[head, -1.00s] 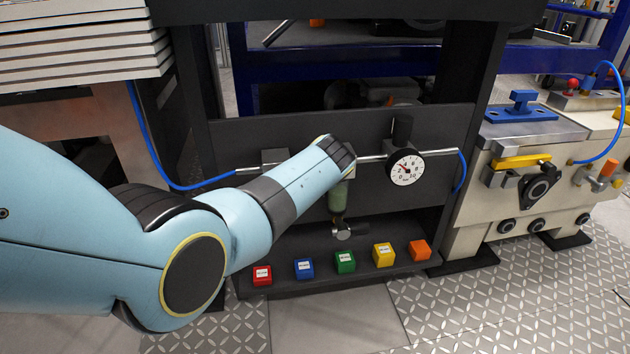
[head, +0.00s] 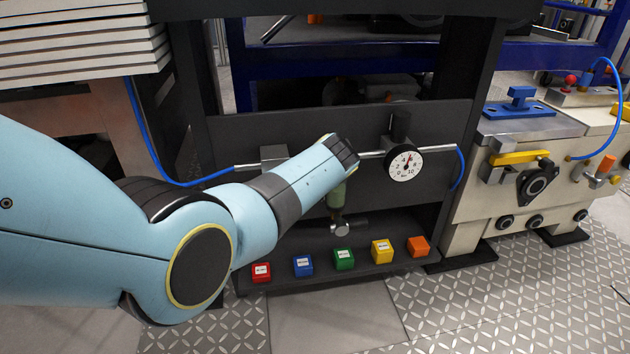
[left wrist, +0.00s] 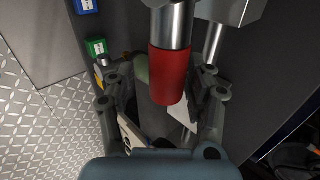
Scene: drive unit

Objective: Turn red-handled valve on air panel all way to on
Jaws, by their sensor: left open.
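The air panel (head: 240,135) is a dark plate with a metal pipe across it. A round white gauge (head: 404,164) sits on the pipe, its needle pointing nearly straight up. The red valve handle (left wrist: 169,77), on a metal stem, shows in the left wrist view. My left gripper (left wrist: 160,98) is open, with a finger on either side of the red handle; I cannot tell whether either touches it. In the head view my left forearm hides the valve and the gripper. My right gripper is not in view.
A greenish bowl (head: 337,194) hangs below the pipe. Several coloured blocks, including a red one (head: 261,272) and an orange one (head: 419,246), stand on the ledge below. Blue hoses (head: 150,145) run to the panel. A beige machine (head: 475,190) stands to the right.

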